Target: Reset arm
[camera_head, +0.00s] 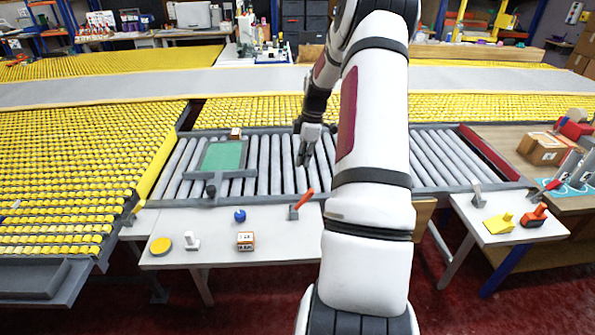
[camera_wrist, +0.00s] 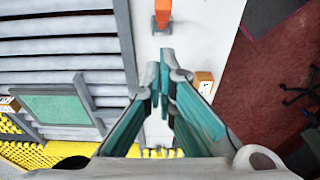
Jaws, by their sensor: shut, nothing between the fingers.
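My gripper (camera_head: 305,160) hangs over the roller conveyor (camera_head: 270,165) in the head view, partly beside my white arm. In the wrist view the fingertips (camera_wrist: 165,62) are together and hold nothing. My arm hides part of the conveyor behind it. A green panel in a grey frame (camera_head: 222,156) lies on the conveyor to the left of my gripper; it also shows in the wrist view (camera_wrist: 62,106).
The white table (camera_head: 215,222) in front carries a yellow disc (camera_head: 161,246), a blue ball (camera_head: 239,216), a small box (camera_head: 245,240) and an orange-handled lever (camera_head: 301,203). Another small box (camera_head: 236,133) is at the conveyor's far edge. Yellow roller beds (camera_head: 80,165) spread left.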

